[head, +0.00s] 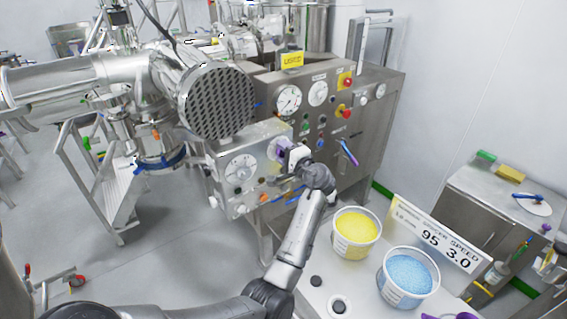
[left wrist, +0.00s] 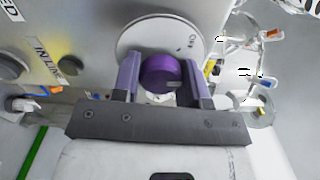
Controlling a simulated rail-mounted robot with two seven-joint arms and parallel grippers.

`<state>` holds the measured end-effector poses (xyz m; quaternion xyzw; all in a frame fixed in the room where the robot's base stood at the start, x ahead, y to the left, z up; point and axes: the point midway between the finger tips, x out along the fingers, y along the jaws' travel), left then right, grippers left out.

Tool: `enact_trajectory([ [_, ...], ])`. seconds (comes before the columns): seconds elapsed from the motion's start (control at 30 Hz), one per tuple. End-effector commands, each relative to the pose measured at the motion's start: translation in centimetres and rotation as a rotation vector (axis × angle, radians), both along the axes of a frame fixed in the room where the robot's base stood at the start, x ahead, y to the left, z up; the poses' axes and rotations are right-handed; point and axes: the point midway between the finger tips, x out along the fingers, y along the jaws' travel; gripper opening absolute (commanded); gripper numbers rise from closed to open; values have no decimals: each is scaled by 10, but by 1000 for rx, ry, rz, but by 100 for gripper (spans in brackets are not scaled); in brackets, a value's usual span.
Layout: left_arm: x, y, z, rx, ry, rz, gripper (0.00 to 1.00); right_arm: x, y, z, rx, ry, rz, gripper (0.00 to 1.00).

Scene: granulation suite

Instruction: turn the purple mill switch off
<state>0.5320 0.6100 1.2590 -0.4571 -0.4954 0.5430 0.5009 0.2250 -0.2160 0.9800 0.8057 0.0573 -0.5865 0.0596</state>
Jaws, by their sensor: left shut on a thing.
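The purple mill switch (left wrist: 160,75) is a round knob on a pale round plate (left wrist: 160,37) on the steel panel. In the left wrist view it sits between the two fingers of my left gripper (left wrist: 163,82), one on each side. A small pale mark shows on the knob's lower right; I cannot tell which setting it points to. In the head view my left gripper (head: 287,151) reaches the right side of the control box (head: 238,160) and mostly hides the switch. My left gripper is shut on the switch. My right gripper is not seen.
A steel panel with gauges (head: 289,98), buttons and a red emergency knob (head: 344,112) stands behind. A blue-and-purple handle (head: 348,152) juts out to the right. Below are a yellow-filled tub (head: 354,248), a blue-filled tub (head: 389,291) and a speed sign (head: 436,234).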

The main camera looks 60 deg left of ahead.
Motion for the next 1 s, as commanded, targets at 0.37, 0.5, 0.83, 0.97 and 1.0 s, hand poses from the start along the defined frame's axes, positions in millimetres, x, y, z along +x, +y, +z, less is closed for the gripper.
enact_trajectory([
  [0.37,0,0,-5,31,-353,1,16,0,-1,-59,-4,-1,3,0],
  [0.5,0,0,-4,38,-464,0,16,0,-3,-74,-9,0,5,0],
  [0.83,-1,0,-2,54,-653,1,16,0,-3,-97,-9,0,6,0],
  [0.97,-1,0,-1,57,-695,1,16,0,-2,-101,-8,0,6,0],
  [1.0,-1,0,0,58,-705,1,16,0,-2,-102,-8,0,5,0],
])
